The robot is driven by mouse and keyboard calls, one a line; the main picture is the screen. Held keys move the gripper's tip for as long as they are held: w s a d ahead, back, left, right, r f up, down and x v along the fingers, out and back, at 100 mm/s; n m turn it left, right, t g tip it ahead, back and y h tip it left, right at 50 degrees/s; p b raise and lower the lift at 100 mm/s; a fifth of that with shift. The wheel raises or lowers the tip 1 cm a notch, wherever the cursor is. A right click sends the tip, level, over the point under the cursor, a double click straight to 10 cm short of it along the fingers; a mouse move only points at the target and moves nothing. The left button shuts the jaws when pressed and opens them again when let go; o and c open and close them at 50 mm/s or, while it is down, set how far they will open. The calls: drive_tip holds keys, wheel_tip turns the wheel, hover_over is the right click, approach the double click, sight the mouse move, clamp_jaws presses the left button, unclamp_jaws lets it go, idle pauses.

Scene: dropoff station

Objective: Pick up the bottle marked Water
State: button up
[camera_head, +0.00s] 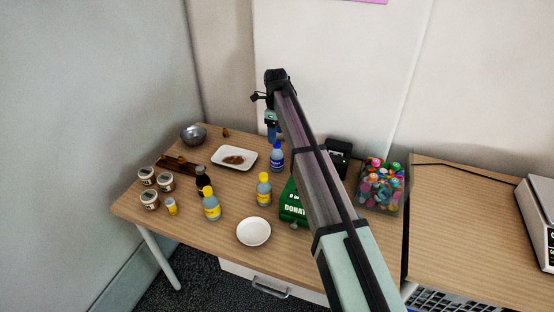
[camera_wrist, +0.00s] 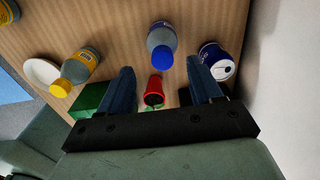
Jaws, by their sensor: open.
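A bottle with a blue cap and blue label (camera_head: 277,157) stands upright on the table right of the white plate. In the wrist view the same bottle (camera_wrist: 161,40) lies ahead of the fingertips, roughly centred between them. Its label text is too small to read. My gripper (camera_head: 271,128) is above the table, just behind and above that bottle in the head view. In the wrist view my gripper (camera_wrist: 159,65) is open with nothing held; its two dark blue fingers are spread apart.
Two yellow-capped bottles (camera_head: 264,190) (camera_head: 211,205) and a dark bottle (camera_head: 202,178) stand nearby. A green box (camera_head: 292,207) sits partly behind my arm. In the wrist view, a blue can (camera_wrist: 216,61) and a red object (camera_wrist: 154,91) flank the space around the bottle.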

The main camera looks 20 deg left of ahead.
sight(277, 144)
drive_tip(key=shift+w+d+f, duration=0.1)
drive_tip(key=shift+f, duration=1.4)
drive_tip(key=shift+w+d+f, duration=0.1)
drive_tip(key=shift+f, duration=1.4)
drive_tip(key=shift+c, duration=0.4)
clamp_jaws()
